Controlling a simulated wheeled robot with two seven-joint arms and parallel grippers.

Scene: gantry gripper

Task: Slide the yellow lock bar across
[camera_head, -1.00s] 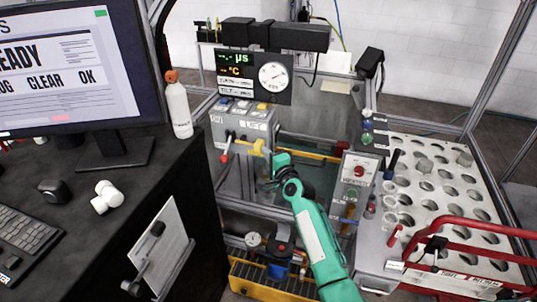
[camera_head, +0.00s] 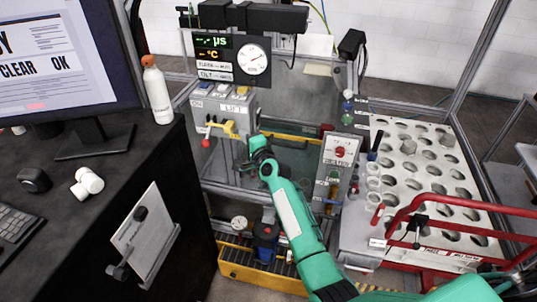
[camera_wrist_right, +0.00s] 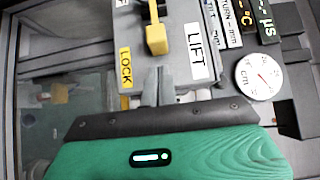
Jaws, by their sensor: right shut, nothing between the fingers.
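The yellow lock bar (camera_head: 229,129) sticks out from the front of the grey control box, under its LIFT label. In the right wrist view the yellow bar (camera_wrist_right: 157,38) lies beyond the fingers, between a yellow LOCK label (camera_wrist_right: 125,66) and a white LIFT label (camera_wrist_right: 196,51). My right gripper (camera_head: 247,143) is just right of and below the bar in the head view. In the right wrist view its grey fingers (camera_wrist_right: 158,86) are together and empty, pointing at the bar. A small gap seems to separate them from it; contact is hard to judge. My left gripper is not in view.
A red-knobbed lever (camera_head: 206,142) is left of the bar. A display panel with a gauge (camera_head: 232,58) stands above the box. A post with a red button (camera_head: 339,152) stands right of my forearm. A perforated tray (camera_head: 407,152) is farther right; a black desk (camera_head: 70,235) is left.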

